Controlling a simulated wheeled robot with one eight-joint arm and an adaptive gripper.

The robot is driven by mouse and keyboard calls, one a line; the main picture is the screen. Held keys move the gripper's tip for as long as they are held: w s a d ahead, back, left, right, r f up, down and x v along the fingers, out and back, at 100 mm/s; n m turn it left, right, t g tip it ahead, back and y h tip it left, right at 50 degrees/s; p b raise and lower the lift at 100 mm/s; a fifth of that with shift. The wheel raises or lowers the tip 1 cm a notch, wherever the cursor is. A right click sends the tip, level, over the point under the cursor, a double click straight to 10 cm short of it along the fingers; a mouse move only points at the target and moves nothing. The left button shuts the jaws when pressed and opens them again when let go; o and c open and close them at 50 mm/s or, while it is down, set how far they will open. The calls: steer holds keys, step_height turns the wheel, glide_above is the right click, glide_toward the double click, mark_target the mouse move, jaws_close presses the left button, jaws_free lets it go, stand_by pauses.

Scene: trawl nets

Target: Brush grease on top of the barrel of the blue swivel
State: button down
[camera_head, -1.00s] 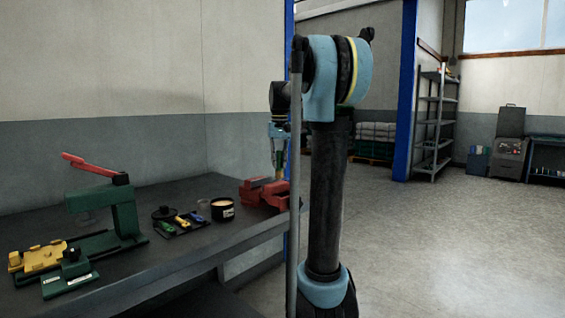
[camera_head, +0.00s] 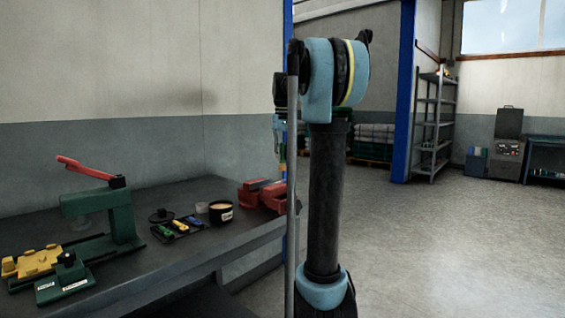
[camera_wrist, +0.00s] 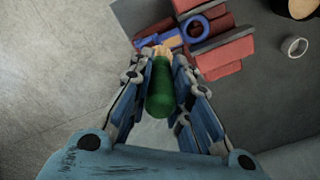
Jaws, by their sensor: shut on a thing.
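My gripper (camera_wrist: 160,66) is shut on the brush (camera_wrist: 159,92), held by its green handle. The pale brush tip points up the wrist view and lies close to the red vise (camera_wrist: 222,50). The blue swivel (camera_wrist: 194,28) sits at the vise, its round blue ring and a blue part left of it showing. I cannot tell whether the brush touches it. In the head view the vise (camera_head: 262,190) is partly hidden by my arm, and the gripper is mostly hidden too. The grease tin (camera_head: 221,211) stands open on the bench, left of the vise.
A green press with a red lever (camera_head: 105,207) stands on the dark bench (camera_head: 150,275) at the left. Several small coloured items (camera_head: 180,226) lie between it and the tin. A small pale ring-shaped thing (camera_wrist: 294,47) is right of the vise. The floor at right is clear.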

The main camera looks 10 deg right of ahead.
steer(key=shift+a+r, duration=0.1)
steer(key=shift+r, duration=1.85)
